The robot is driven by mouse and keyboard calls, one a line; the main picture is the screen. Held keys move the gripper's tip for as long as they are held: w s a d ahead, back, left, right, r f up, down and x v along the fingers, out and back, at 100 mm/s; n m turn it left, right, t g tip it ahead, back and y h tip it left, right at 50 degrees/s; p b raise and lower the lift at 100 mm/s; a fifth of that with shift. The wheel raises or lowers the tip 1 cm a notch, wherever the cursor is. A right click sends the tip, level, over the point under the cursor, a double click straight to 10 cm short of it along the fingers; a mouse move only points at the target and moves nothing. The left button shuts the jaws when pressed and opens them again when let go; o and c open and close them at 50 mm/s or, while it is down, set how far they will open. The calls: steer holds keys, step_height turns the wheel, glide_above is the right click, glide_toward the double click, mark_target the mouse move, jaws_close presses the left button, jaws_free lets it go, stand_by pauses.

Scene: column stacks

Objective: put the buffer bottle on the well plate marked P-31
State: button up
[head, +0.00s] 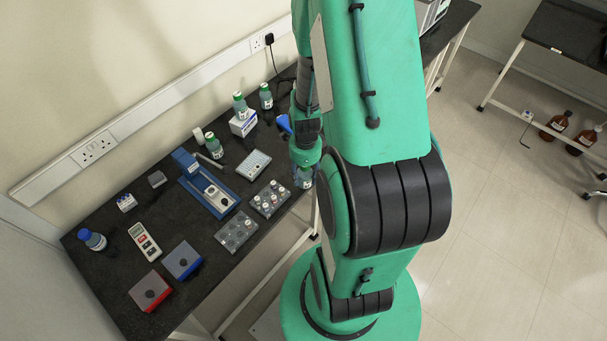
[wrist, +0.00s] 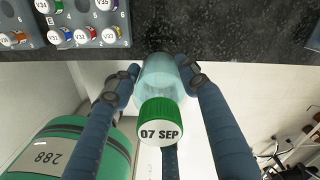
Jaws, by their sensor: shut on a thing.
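My gripper (wrist: 162,75) is shut on a clear bottle (wrist: 160,72) with a green cap (wrist: 160,118) marked "07 SEP". In the head view the held bottle (head: 304,178) shows at the end of my arm, by the bench's front edge and partly hidden by my arm. A pale well plate (head: 254,164) lies on the dark bench, left of my gripper. Its marking is too small to read, and nothing stands on it. Other green-capped bottles stand farther back: one (head: 240,104) on a white box (head: 243,123), one (head: 266,96) behind it, one (head: 213,146) to the left.
Two vial racks (head: 270,198) (head: 237,231) lie in front of the plate; one also shows in the wrist view (wrist: 88,22). A blue device (head: 205,186) is to the left. A meter (head: 145,241), a red box (head: 150,291) and a blue-capped bottle (head: 91,239) stand at the near left.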

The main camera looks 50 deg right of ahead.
steer(key=shift+w+a+r, duration=0.1)
steer(key=shift+w+a, duration=0.2)
steer(key=shift+w, duration=0.1)
steer(key=w+a+r, duration=0.2)
steer(key=w+a, duration=0.5)
steer(key=a, duration=0.2)
steer(key=shift+a+r, duration=0.25)
steer(key=shift+a, duration=0.05)
steer(key=shift+w, duration=0.15)
steer(key=b, duration=0.2)
glide_above(253, 162)
steer(key=shift+f, duration=0.8)
steer(key=shift+f, duration=1.75)
